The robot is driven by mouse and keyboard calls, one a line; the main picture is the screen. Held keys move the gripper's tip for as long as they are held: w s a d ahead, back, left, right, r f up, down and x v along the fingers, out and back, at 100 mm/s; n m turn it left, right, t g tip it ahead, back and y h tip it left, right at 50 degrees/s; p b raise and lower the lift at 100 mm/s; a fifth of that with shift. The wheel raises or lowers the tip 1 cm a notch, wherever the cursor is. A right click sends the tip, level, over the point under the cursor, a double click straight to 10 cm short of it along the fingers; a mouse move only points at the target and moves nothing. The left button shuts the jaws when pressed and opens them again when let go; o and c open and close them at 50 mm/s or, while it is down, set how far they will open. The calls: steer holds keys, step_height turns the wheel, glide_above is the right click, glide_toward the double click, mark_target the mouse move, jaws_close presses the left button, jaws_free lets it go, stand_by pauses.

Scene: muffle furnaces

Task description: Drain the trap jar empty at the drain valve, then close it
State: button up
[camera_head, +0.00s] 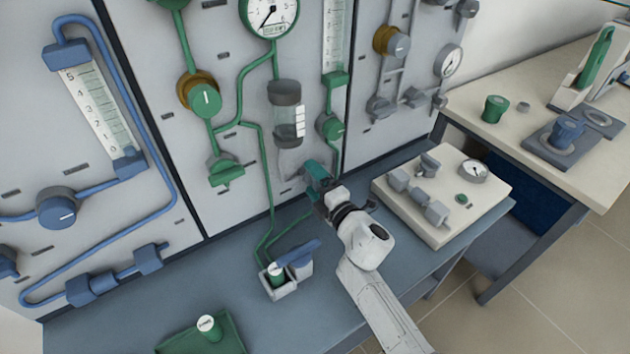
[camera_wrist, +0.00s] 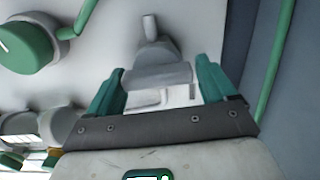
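The trap jar (camera_head: 290,121) is a clear cylinder with grey caps and a white scale, fixed upright on the panel in the head view. Any liquid level in it is too small to tell. Below it, the grey drain valve is largely hidden by my gripper in the head view. Its grey handle (camera_wrist: 156,76) shows in the wrist view. My gripper (camera_head: 309,172) has teal fingers, which stand apart on either side of the handle in the wrist view (camera_wrist: 160,85). A narrow gap seems to show beside the right finger, so the handle looks straddled, not clamped.
A small white holder (camera_head: 280,287) with a green-and-white piece stands on the bench below. A beige box (camera_head: 445,195) is to the right. A green tray (camera_head: 200,338) lies front left. Bare bench lies between.

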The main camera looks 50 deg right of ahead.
steer(key=shift+o, duration=1)
steer(key=shift+s, duration=0.15)
steer(key=b+v, duration=0.1)
steer(key=v, duration=0.9)
steer(key=shift+s+b, duration=0.25)
steer(key=shift+b, duration=0.15)
steer(key=shift+a+r, duration=0.1)
